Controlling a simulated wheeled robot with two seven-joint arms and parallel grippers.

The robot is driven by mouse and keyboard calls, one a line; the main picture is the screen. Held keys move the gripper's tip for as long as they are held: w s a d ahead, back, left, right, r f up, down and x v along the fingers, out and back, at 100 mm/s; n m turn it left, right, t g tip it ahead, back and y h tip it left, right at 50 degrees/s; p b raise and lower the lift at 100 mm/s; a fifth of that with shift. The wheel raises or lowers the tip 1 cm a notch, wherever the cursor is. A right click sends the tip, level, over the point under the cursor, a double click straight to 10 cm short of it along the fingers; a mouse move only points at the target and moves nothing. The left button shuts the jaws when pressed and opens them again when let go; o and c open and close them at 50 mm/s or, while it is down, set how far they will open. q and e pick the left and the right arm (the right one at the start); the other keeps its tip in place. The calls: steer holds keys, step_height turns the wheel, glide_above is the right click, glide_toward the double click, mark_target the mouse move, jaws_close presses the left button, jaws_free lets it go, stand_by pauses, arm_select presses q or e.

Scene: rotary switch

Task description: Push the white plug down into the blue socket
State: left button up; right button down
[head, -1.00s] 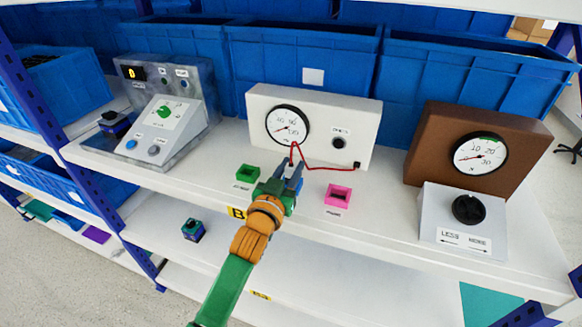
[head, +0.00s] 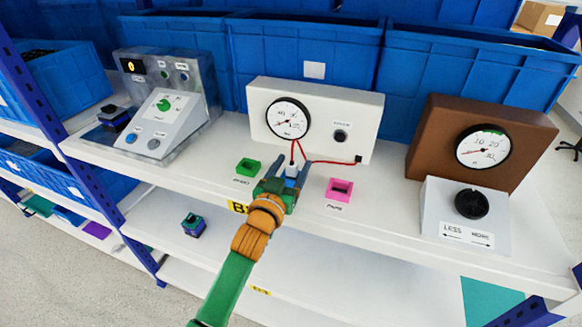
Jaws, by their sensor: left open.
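The white plug (head: 292,170), on the end of a red cable, stands upright over the blue socket (head: 290,183) on the shelf in front of the white meter box. I cannot tell how deep the plug sits. My left gripper (head: 284,181) is open, with its fingers low around the socket, just in front of the plug. The gripper hides the front of the socket. My right gripper is not in view.
A green socket (head: 248,167) is just left of my gripper and a pink socket (head: 340,189) to its right. The white meter box (head: 353,116) stands behind. A brown gauge box (head: 430,142) and a grey dial box (head: 437,211) stand at right.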

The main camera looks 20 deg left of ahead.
mark_target(290, 170)
arm_select(q)
steer(key=s+b, duration=0.1)
steer(key=s, duration=0.5)
steer(key=shift+s+a+f, duration=0.1)
steer(key=shift+s+a, duration=0.05)
steer(key=shift+s, duration=0.5)
steer(key=shift+w, duration=0.1)
